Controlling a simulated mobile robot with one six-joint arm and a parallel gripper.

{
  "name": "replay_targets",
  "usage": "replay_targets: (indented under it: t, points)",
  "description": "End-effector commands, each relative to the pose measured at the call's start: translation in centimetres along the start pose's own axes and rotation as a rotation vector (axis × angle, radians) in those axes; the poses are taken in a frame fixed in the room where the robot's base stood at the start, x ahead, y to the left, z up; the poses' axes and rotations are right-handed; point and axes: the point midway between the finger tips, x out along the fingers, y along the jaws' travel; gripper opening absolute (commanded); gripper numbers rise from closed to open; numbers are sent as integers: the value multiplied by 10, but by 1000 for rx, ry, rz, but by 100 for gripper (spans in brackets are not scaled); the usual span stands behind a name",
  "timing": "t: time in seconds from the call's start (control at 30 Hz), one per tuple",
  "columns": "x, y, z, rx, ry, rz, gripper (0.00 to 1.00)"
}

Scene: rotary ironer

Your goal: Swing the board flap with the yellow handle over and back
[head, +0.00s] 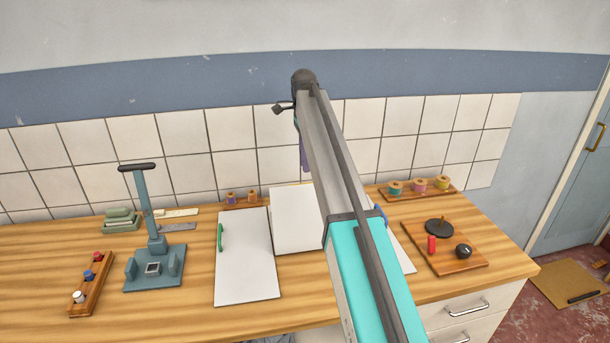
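Several thin white board flaps lie on the wooden bench. The left board (245,265) has a green handle (220,237) at its left edge. The middle board (295,225) sits just behind and right of it, and my arm covers its right side.
A blue-grey press stand (155,265) and a rack of small bottles (90,285) stand at left. At right are a wooden plate with a black disc and knob (445,260) and a spool rack (418,191). A tiled wall closes the back.

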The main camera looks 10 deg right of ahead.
Motion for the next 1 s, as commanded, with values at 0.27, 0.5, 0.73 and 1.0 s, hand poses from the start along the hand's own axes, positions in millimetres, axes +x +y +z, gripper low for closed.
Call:
replay_targets:
  t: [0.27, 0.5, 0.73, 1.0]
  points:
    - [-44, 4, 1, -1, -1, 6, 28]
    - [-58, 6, 1, -1, -2, 9, 28]
    - [-64, 6, 2, -1, -2, 10, 28]
    - [-64, 6, 2, -1, -2, 10, 28]
